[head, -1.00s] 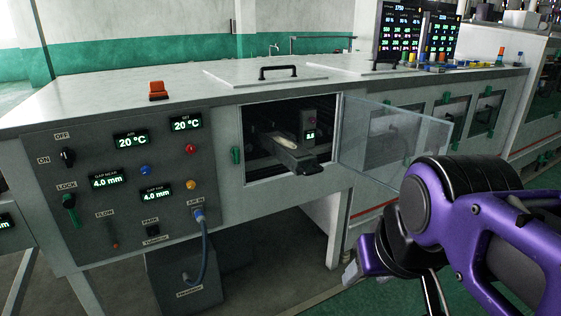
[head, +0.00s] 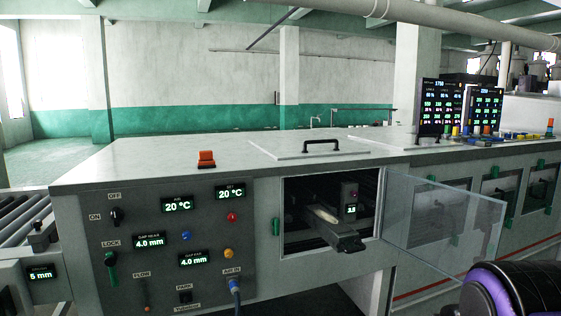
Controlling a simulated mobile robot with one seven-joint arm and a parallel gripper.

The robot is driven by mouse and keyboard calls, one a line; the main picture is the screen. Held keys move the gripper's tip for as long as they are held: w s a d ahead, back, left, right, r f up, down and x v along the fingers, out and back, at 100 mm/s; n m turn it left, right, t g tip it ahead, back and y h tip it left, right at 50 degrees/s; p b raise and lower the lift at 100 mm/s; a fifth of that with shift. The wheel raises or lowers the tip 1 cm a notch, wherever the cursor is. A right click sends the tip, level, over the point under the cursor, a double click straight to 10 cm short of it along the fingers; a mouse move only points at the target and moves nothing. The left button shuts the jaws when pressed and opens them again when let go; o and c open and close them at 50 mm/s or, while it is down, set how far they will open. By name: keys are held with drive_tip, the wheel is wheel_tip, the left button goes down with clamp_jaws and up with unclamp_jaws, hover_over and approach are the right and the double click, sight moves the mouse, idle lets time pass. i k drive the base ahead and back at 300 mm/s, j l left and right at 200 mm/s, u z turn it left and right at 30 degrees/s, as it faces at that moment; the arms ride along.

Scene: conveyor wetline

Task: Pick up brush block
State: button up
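No thing in the head view can be surely told as the brush block. An open compartment (head: 286,212) in the machine front holds a grey slide (head: 346,240) that sticks out a little. A pale, long piece (head: 323,214) lies on the slide, too small to make out clearly. A dark box with a small lit display (head: 350,200) stands beside it. My gripper is out of view; only a purple and black part of my arm shows at the bottom right corner.
A clear door (head: 445,225) stands open to the right of the compartment. A control panel (head: 190,290) with knobs and displays is to its left. A roller conveyor (head: 20,212) is at the far left. The machine's top (head: 150,165) is mostly bare, with an orange switch (head: 206,159) and a handled lid (head: 305,148).

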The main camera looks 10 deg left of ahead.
sight(206, 160)
drive_tip(key=i+j, duration=0.35)
drive_tip(key=i+j+u, duration=0.15)
drive_tip(key=i+j, duration=0.15)
drive_tip(key=i, duration=0.15)
